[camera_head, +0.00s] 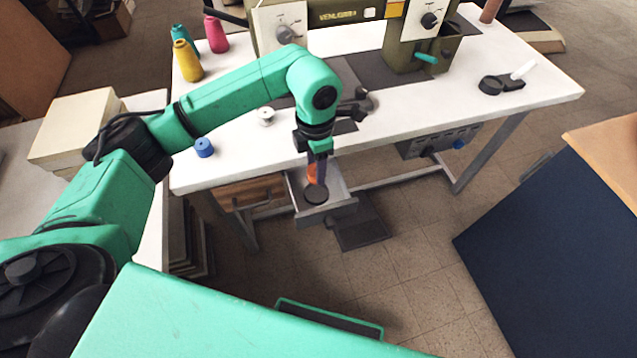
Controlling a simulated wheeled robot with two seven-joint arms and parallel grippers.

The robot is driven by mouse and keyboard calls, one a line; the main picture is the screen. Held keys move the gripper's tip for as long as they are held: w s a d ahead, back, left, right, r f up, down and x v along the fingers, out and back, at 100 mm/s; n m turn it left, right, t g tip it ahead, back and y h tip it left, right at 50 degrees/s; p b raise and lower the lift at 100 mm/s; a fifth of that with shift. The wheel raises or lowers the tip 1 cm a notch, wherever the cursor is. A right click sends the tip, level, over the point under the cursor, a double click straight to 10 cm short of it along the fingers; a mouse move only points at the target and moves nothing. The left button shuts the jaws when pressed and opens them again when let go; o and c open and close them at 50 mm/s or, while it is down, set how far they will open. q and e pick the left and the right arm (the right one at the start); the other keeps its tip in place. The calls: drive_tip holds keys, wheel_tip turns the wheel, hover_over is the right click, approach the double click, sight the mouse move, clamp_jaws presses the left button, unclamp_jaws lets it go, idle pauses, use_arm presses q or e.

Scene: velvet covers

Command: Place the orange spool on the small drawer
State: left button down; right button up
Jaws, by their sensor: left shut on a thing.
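The orange spool (312,174) is held in my left gripper (317,170), whose fingers are closed on it and point down. The fingers partly hide the spool. The small drawer (342,208) is a grey, open drawer pulled out under the front edge of the white table. The spool is over the drawer's opening; I cannot tell whether it touches anything in it. A dark round object (316,195) lies in the drawer just below the spool. My right gripper is out of view.
The white table (400,110) carries a sewing machine (345,15), a blue spool (204,147), a white spool (265,115) and yellow (187,60), pink (216,35) and teal (180,38) cones. A wooden drawer (250,191) is left of the grey one. A dark pedal (362,235) lies below.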

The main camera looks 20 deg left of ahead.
use_arm(q)
wheel_tip(320, 180, down, 7)
drive_tip(key=shift+f, duration=0.2)
drive_tip(key=shift+c, duration=1.6)
unclamp_jaws()
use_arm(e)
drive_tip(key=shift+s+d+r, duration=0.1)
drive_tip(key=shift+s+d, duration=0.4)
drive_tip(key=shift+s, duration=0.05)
use_arm(q)
drive_tip(key=shift+r, duration=0.2)
wheel_tip(320, 180, up, 12)
drive_tip(key=shift+f, duration=0.1)
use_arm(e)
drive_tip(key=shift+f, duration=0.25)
